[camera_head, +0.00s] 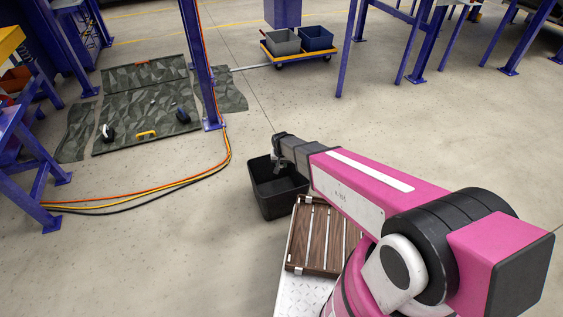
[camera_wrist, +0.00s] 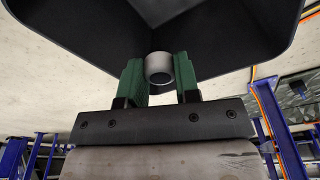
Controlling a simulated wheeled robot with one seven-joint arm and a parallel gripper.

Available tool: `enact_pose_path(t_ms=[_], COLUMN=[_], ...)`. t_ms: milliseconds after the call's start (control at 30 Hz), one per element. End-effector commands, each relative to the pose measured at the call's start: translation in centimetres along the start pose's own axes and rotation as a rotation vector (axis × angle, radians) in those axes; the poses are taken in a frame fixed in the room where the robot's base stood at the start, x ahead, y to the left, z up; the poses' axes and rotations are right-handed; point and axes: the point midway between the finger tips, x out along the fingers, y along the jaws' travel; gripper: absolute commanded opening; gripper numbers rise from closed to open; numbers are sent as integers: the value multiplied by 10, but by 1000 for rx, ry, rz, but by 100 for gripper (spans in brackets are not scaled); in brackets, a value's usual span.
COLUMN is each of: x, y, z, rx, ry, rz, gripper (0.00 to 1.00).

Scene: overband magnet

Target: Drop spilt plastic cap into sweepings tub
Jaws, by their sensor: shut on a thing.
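A small pale grey, ring-like plastic cap (camera_wrist: 158,68) is between the two green fingers of my gripper (camera_wrist: 159,75) in the wrist view. My gripper is shut on it. A black open tub (camera_wrist: 235,38) fills the upper part of that view, behind the cap. In the head view the tub (camera_head: 270,199) stands on the floor, and my gripper (camera_head: 279,168) points down over its opening. The cap cannot be made out in the head view. The visible inside of the tub looks empty, but my arm hides part of it.
A brown slatted wooden box (camera_head: 318,232) lies close to the tub's near right. Orange and black hoses (camera_head: 165,191) curve over the floor to the left, near a blue post (camera_head: 199,65). A cart (camera_head: 300,57) carries grey and blue bins.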

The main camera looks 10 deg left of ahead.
Motion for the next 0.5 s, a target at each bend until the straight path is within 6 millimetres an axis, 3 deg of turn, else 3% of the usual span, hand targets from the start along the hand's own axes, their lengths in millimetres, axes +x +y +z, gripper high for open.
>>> enact_pose_path(t_ms=[300,500], x=[35,43], y=[0,0], z=[4,6], rx=[0,0], ry=[-1,0], rz=[1,0], gripper=[8,8])
